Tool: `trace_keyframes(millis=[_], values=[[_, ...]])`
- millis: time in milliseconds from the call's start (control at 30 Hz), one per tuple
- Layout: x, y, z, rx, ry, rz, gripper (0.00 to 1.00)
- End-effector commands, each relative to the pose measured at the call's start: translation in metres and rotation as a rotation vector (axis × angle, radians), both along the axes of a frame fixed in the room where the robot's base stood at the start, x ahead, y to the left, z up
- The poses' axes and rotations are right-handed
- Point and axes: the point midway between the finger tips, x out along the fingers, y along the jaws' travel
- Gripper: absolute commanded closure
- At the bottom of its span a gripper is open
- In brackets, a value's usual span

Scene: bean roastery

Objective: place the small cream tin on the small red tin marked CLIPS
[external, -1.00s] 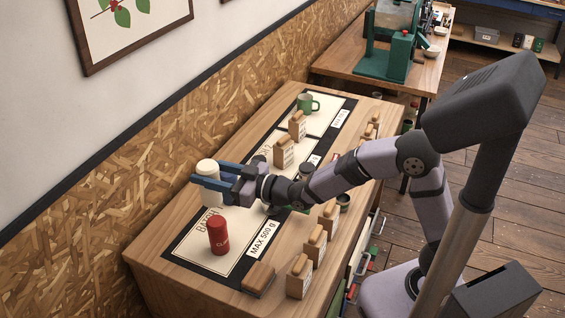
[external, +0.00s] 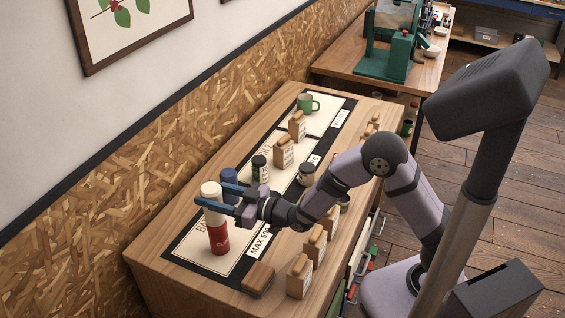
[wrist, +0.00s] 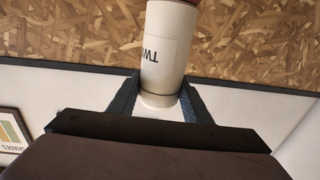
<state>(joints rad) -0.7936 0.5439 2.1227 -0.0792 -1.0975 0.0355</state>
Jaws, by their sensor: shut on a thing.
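The small cream tin (external: 211,191) is held upright between the fingers of my gripper (external: 214,199). In the external view it is right above the red tin (external: 218,238), which stands on the pale mat panel and bears partly visible white lettering. The cream tin's lower end meets the red tin's top in the picture; I cannot tell whether they touch. In the wrist view the cream tin (wrist: 166,50) sits between both fingers (wrist: 158,100), with an upside-down label reading "TWI". A sliver of red (wrist: 190,2) shows beyond its end.
A blue tin (external: 229,178) stands close behind my gripper. A dark jar (external: 260,168), a lidded jar (external: 306,175), a green mug (external: 304,104) and several paper bags stand along the bench. Bare wood lies at the bench's near left corner (external: 165,270).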

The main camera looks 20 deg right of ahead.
Motion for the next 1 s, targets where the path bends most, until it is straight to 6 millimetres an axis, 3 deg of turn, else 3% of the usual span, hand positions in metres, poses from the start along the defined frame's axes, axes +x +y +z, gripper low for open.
trace_keyframes(millis=[333,367,433,1000], values=[[0.0003,0.0003,-0.0027,0.002,-0.002,0.0,0.85],[0.0001,0.0001,-0.0038,0.0,0.0,0.0,0.53],[0.0,0.0001,-0.0027,0.0,0.0,0.0,0.37],[-0.0054,-0.0065,-0.0004,0.001,-0.001,0.0,0.37]])
